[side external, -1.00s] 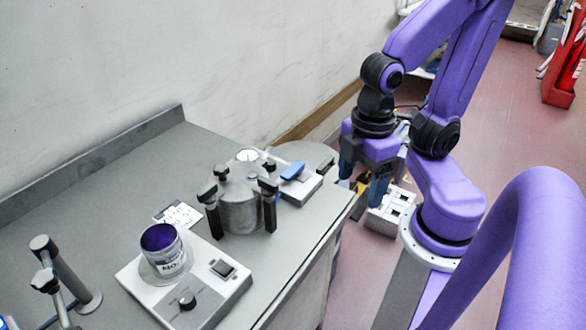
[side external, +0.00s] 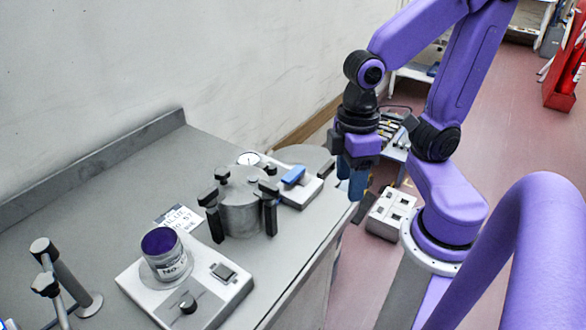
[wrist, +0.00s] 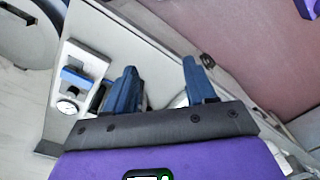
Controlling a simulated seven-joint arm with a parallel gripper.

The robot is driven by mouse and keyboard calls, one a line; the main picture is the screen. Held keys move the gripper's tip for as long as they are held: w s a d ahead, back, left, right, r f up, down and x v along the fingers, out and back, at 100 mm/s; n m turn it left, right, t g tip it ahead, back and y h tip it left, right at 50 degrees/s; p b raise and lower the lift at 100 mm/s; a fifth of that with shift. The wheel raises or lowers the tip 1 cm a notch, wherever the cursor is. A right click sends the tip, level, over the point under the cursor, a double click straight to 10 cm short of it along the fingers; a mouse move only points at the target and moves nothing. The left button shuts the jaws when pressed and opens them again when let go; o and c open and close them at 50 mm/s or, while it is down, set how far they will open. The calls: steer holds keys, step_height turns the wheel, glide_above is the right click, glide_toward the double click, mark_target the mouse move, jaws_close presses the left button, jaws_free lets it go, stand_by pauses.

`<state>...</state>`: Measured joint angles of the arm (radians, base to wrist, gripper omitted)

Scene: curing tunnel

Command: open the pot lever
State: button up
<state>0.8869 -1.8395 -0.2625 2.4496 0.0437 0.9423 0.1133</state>
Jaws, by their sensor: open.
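The grey metal pot (side external: 240,208) with black clamp knobs stands on the bench in the side view. Behind it to the right, a blue lever handle (side external: 293,175) sits on a pale block (side external: 300,192), and a round gauge (side external: 249,158) is close by. In the wrist view the blue lever (wrist: 76,76) and the gauge (wrist: 67,107) lie left of my fingers. My gripper (side external: 355,188) points down near the bench's right edge, right of the lever and apart from it. Its blue fingers (wrist: 163,82) are spread and nothing shows between them.
Metal posts (side external: 70,275) stand at far left. A white box with dark openings (side external: 390,214) is below, right of the bench.

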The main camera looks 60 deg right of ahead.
steer(key=w+d+r+m, duration=0.1)
steer(key=w+m, duration=0.5)
steer(key=m, duration=0.1)
steer(key=r+m+g+y, duration=0.1)
steer(key=r+m+y, duration=0.15)
steer(key=m, duration=1.05)
glide_above(290, 175)
steer(key=s, duration=0.4)
steer(key=w+d+m+t+y, duration=0.1)
steer(key=w+d+m+y, duration=0.1)
steer(key=w+d+m, duration=0.4)
steer(key=shift+m+h, duration=0.25)
steer(key=shift+m, duration=0.45)
steer(key=x, duration=0.5)
steer(key=s+x, duration=0.1)
steer(key=x, duration=0.5)
steer(key=s+d+x, duration=0.1)
steer(key=x, duration=0.5)
steer(key=shift+d+f, duration=0.15)
jaws_close()
